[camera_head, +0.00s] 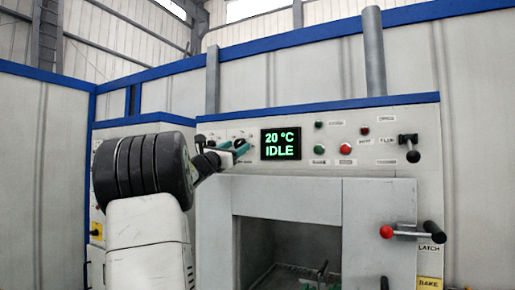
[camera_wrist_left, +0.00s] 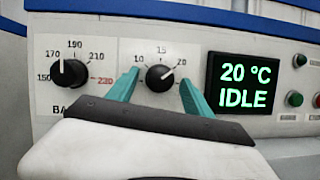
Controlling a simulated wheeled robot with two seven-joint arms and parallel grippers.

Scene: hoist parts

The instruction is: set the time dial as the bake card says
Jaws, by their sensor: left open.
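The time dial (camera_wrist_left: 160,78) is a black round knob on a pale plate marked 1.0, 1.5 and 2.0. Its light mark seems to point up and right, toward the 2.0 side. My left gripper (camera_head: 236,149) is open at the panel, left of the display. In the left wrist view its teal fingers stand on either side of the time dial, with visible gaps to the knob; contact is not clear. A yellow card headed BAKE (camera_head: 429,283) shows at the lower right of the head view, its lower part cut off. My right gripper is not in view.
The display (camera_wrist_left: 246,84) reads 20 °C IDLE. A second knob (camera_wrist_left: 70,73), marked 150 to 230, sits left of the time dial. Buttons and a black lever (camera_head: 409,147) are to the right. A red-knobbed latch handle (camera_head: 405,233) juts out beside the oven opening.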

